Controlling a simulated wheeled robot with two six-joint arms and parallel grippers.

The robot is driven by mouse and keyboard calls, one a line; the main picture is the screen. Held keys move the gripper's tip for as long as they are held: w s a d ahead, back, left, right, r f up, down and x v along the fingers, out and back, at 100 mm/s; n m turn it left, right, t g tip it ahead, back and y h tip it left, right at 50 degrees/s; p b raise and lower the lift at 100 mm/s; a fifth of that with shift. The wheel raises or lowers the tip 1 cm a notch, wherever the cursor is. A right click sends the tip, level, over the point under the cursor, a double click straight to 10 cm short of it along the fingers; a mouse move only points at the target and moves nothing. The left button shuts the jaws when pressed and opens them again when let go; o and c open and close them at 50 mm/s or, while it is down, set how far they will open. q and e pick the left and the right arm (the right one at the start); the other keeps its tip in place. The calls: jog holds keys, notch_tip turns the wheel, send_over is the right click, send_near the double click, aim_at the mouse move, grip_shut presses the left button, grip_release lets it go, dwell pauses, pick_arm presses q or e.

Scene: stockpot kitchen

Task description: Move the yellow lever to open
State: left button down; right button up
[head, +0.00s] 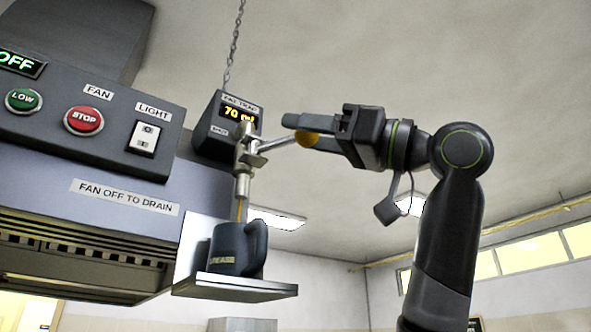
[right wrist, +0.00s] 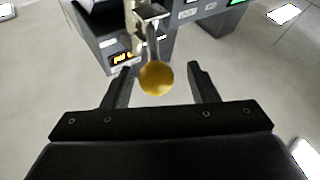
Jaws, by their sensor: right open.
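The yellow lever is a metal rod with a yellow ball knob (head: 308,139). It sticks out to the right from a metal valve (head: 243,160) below a dark display box (head: 228,125) reading about 70 ml. My right gripper (head: 297,132) is open around the knob, coming in from the right. In the right wrist view the knob (right wrist: 156,77) sits between the two spread fingers (right wrist: 161,72), with a gap on each side. An amber streak shows under the valve's spout, above a dark mug (head: 232,250). My left gripper is out of view.
The mug stands on a metal shelf (head: 240,288) below the valve. At left is the hood panel (head: 80,120) with a green LOW button, a red STOP button, a light switch and an OFF display. A chain (head: 234,45) hangs above.

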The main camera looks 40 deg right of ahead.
jog(key=b+v, duration=0.5)
jog(key=v, duration=1)
jog(key=shift+d, duration=0.2)
jog(key=shift+w, duration=0.2)
